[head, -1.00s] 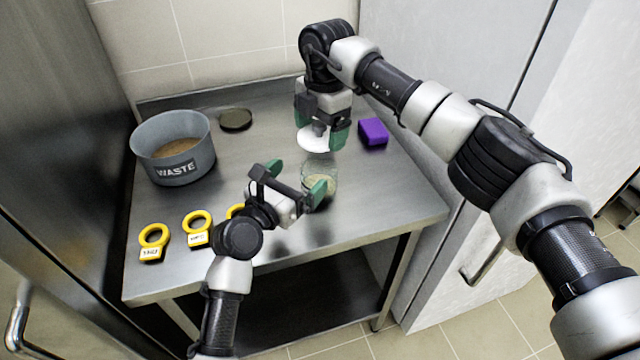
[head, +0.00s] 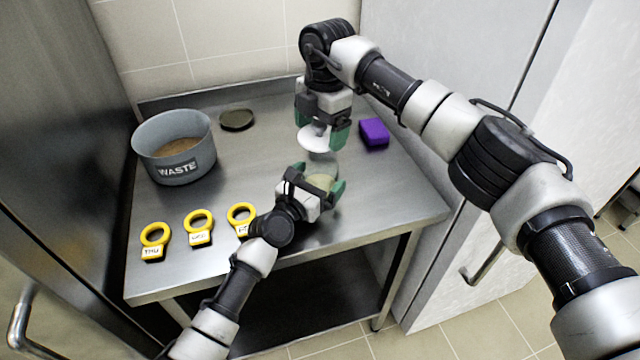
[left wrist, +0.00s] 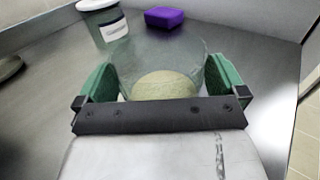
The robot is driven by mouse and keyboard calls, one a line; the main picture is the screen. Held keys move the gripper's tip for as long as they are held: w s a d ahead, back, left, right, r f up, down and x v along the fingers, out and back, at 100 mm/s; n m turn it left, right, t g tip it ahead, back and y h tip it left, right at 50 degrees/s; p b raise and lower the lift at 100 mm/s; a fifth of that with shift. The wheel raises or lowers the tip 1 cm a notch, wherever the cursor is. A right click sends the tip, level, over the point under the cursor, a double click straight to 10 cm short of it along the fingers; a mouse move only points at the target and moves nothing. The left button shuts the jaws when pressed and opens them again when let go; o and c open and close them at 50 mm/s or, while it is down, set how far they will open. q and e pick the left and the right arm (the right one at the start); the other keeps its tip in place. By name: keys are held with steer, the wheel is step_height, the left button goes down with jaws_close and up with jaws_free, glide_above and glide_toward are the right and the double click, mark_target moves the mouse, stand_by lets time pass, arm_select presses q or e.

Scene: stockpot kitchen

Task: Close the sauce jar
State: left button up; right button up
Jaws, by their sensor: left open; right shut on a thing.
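The sauce jar (head: 324,170) is a clear glass jar with pale contents, standing open on the steel table. It also shows in the left wrist view (left wrist: 165,85), between my green fingers. My left gripper (head: 318,182) is open around the jar, one finger on each side; I cannot tell whether either touches it. My right gripper (head: 320,132) points down and is shut on a white round lid (head: 314,143). The lid is held above the table, behind the jar in the head view. The fingers hide part of the lid, and my left gripper hides the jar's lower part.
A grey WASTE pot (head: 172,161) stands at the table's left, with a dark disc (head: 237,119) near it. A purple block (head: 374,132) lies right of my right gripper. Several yellow rings with labels (head: 198,222) line the front left. A tall grey cabinet borders the right.

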mark_target(321, 159)
arm_select(q)
steer(key=c, duration=1.1)
arm_select(e)
steer(key=shift+f, duration=2.5)
steer(key=shift+f, duration=0.9)
steer(key=shift+f, duration=0.6)
steer(key=o, duration=0.6)
steer(key=shift+o, duration=0.2)
steer(key=r, duration=1.2)
steer(key=shift+w+d, duration=0.3)
steer(key=shift+d, duration=0.05)
